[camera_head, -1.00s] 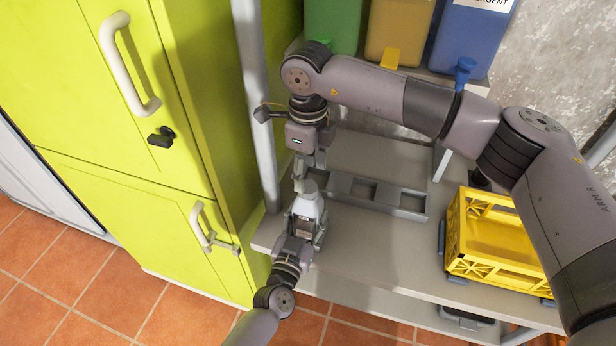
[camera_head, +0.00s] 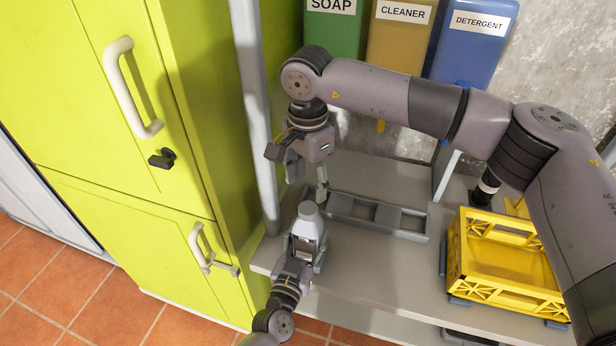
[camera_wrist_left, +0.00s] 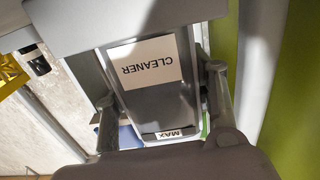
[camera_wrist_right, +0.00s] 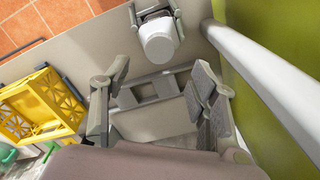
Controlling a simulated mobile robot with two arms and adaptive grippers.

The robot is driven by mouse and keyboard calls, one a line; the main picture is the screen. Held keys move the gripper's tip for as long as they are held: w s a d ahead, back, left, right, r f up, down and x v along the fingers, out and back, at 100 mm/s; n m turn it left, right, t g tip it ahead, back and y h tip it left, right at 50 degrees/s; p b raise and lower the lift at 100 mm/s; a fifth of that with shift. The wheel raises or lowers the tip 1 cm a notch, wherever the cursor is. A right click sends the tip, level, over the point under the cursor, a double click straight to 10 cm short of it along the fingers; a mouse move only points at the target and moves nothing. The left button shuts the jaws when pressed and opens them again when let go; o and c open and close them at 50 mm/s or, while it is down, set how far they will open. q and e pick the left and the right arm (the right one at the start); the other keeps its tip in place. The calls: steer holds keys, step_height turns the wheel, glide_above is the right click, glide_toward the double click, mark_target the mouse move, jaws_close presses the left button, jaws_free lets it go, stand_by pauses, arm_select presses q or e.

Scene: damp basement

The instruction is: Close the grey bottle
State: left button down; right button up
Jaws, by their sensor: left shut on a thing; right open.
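The grey bottle (camera_head: 305,226) stands upright near the shelf's front left corner, with a light grey round cap (camera_head: 309,209) on top. I cannot tell how tight the cap sits. My left gripper (camera_head: 304,250) is shut on the bottle's body from the front. The left wrist view shows the bottle (camera_wrist_left: 155,85) between the fingers, its CLEANER label upside down. My right gripper (camera_head: 308,181) is open and empty, just above and behind the cap. In the right wrist view its fingers (camera_wrist_right: 155,105) are apart, and the cap (camera_wrist_right: 160,47) lies beyond them.
A grey slotted rack (camera_head: 385,218) lies behind the bottle. A yellow crate (camera_head: 505,280) stands at right on the shelf (camera_head: 375,270). Soap, cleaner (camera_head: 400,35) and detergent dispensers stand at the back. A grey post (camera_head: 255,110) and a lime-green cabinet (camera_head: 185,200) bound the left side.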

mark_target(308, 208)
steer(key=shift+r+n, duration=0.25)
steer(key=shift+n, duration=0.85)
steer(key=shift+f, duration=4)
steer(key=shift+c, duration=0.6)
steer(key=c, duration=1.1)
steer(key=m, duration=0.7)
steer(key=shift+m, duration=0.3)
steer(key=shift+c, duration=0.3)
steer(key=m, duration=0.7)
steer(key=shift+m, duration=0.3)
